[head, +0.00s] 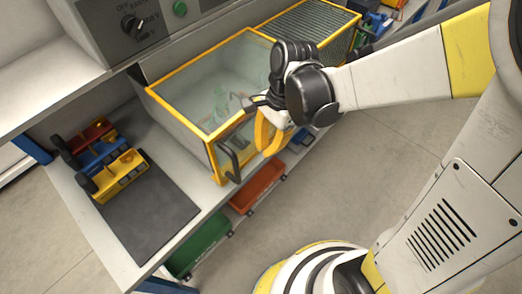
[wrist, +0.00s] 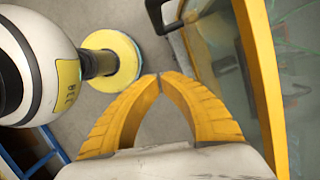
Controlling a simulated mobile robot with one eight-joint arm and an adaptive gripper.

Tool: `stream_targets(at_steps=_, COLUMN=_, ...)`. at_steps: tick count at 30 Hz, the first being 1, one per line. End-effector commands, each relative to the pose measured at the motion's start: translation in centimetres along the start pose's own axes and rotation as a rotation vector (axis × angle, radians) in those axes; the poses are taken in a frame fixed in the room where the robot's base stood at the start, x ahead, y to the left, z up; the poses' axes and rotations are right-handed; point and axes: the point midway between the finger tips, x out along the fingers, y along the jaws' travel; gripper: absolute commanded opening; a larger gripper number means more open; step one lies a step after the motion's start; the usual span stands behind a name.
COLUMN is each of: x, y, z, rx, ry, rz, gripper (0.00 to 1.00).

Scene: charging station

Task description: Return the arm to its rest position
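My arm (head: 395,78) reaches in from the right in the head view, over the front of the glass-sided box (head: 178,67) with the yellow frame. My gripper (head: 264,150) has yellow fingers and hangs down just in front of the box, close to its dark handle (head: 231,160). In the wrist view, the fingertips of my gripper (wrist: 159,77) meet, with nothing held between them. The yellow frame (wrist: 262,85) stands to the right of the fingers, and the dark handle (wrist: 156,14) is above them. I cannot tell if the gripper touches the box.
Green (head: 200,245) and red (head: 258,187) bins sit below the bench edge. A mesh-topped yellow-framed box (head: 308,25) is behind. Floor (head: 335,195) is open at right of the bench.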

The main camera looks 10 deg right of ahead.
Motion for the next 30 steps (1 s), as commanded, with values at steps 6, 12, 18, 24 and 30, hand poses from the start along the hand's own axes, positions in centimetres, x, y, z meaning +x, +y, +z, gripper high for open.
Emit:
stream_targets(at_steps=6, x=-1.1, y=0.0, z=0.0, rx=0.001, ry=0.0, rz=0.0, gripper=0.0)
stream_targets(at_steps=12, x=-1.2, y=0.1, z=-0.1, rx=-0.01, ry=0.004, rz=-0.006, gripper=0.0)
stream_targets(at_steps=18, x=-4.3, y=1.2, z=-0.8, rx=-0.2, ry=0.097, rz=-0.103, gripper=0.0)
stream_targets(at_steps=24, x=-9.3, y=3.7, z=-2.5, rx=-0.575, ry=0.337, rz=-0.225, gripper=0.0)
stream_targets(at_steps=30, x=-12.7, y=6.3, z=-3.9, rx=-0.911, ry=0.602, rz=-0.246, gripper=0.0)
